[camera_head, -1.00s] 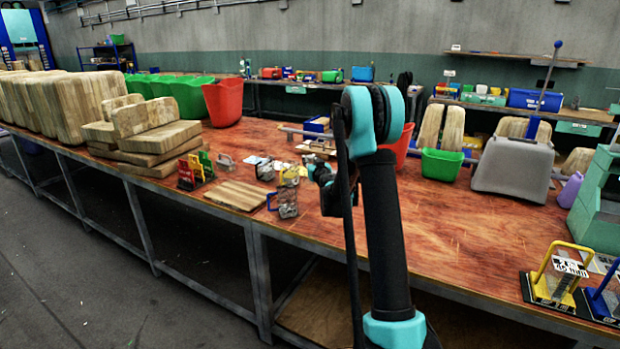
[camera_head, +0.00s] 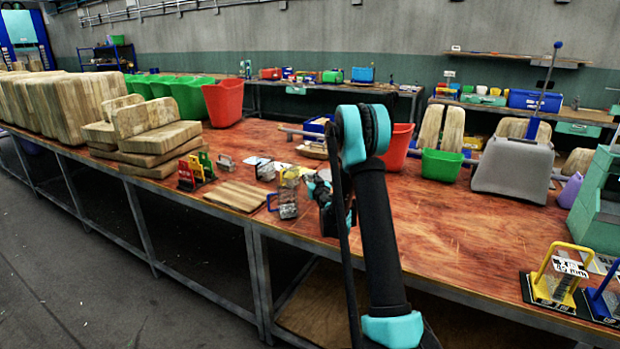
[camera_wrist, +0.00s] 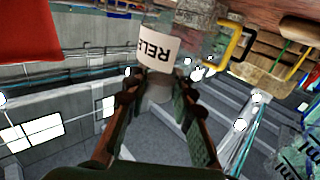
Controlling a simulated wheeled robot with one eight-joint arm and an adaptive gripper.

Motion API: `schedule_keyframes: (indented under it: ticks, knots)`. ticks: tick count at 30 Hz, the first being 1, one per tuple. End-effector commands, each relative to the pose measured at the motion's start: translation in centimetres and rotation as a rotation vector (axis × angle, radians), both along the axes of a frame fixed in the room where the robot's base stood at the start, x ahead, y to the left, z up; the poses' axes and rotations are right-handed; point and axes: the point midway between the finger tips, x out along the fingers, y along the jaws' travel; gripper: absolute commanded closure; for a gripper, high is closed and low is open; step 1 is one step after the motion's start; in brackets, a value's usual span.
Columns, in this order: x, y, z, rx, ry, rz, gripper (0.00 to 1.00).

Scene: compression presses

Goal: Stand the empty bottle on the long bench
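In the wrist view, a bottle with a white label (camera_wrist: 155,48) reading "REL…" upside down and a grey, see-through-looking part sits between the fingertips of my gripper (camera_wrist: 157,88). The two fingers stand apart, one on each side of it, and appear shut on it. The exact contact is hard to see. In the head view my gripper (camera_head: 325,190) is over the front part of the long bench (camera_head: 440,235), partly hidden by my arm. The bottle is too small and covered to make out clearly there.
A clear mug with a blue handle (camera_head: 288,203) and a wooden board (camera_head: 237,195) are left of my gripper. A red bin (camera_head: 396,148) and green bin (camera_head: 441,165) stand behind. A purple bottle (camera_head: 570,190) stands right. Bare bench lies right of my arm.

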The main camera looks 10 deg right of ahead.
Motion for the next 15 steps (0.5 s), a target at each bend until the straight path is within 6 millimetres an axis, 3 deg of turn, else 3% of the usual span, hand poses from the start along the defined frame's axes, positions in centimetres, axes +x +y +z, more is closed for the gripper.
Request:
schedule_keyframes:
  ticks: [1,5,15]
  knots:
    - [0.01,0.00,0.01,0.000,0.000,0.000,0.71]
    - [0.00,-0.01,0.02,0.000,0.000,0.000,0.56]
    - [-0.01,0.00,0.26,0.000,0.000,0.000,0.56]
